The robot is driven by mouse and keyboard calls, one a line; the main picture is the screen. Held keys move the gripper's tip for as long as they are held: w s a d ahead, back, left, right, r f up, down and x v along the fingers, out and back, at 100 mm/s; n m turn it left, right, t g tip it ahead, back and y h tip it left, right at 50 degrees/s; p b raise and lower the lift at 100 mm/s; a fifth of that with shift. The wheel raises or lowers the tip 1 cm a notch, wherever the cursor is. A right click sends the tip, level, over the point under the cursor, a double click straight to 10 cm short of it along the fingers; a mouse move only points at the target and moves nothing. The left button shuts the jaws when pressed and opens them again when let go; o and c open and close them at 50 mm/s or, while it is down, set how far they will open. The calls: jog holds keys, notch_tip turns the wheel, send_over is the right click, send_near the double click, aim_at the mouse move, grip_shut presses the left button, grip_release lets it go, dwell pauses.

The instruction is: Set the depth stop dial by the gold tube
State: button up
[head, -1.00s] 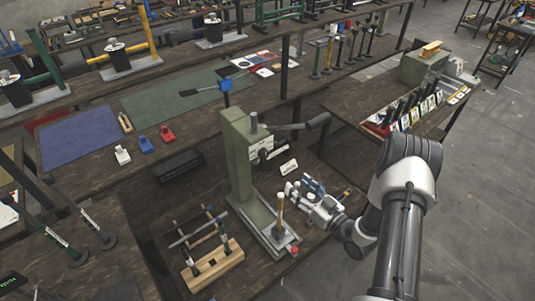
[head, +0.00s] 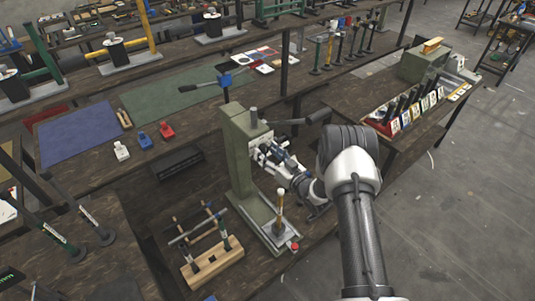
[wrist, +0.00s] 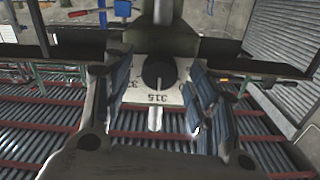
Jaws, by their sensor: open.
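The green press (head: 238,165) stands on the workbench. Its depth stop dial is a dark round knob (wrist: 159,72) on a pale scale plate (wrist: 178,96). A small light mark shows at the knob's lower edge. My gripper (wrist: 160,92) is open, with its blue-padded fingers either side of the knob and apart from it. In the head view my gripper (head: 268,157) is at the press head and hides the dial. A gold tube (head: 279,203) stands upright on the press base.
A wooden rack (head: 213,266) with several tools stands left of the press base. A red button (head: 294,246) sits at the base's front corner. A lever handle (head: 310,118) sticks out right of the press head. Several labelled bins (head: 405,118) stand on the right bench.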

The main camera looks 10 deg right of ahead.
jog(key=shift+w+a, duration=0.15)
jog(key=shift+w, duration=0.1)
jog(key=shift+c, duration=0.6)
jog(key=c, duration=1)
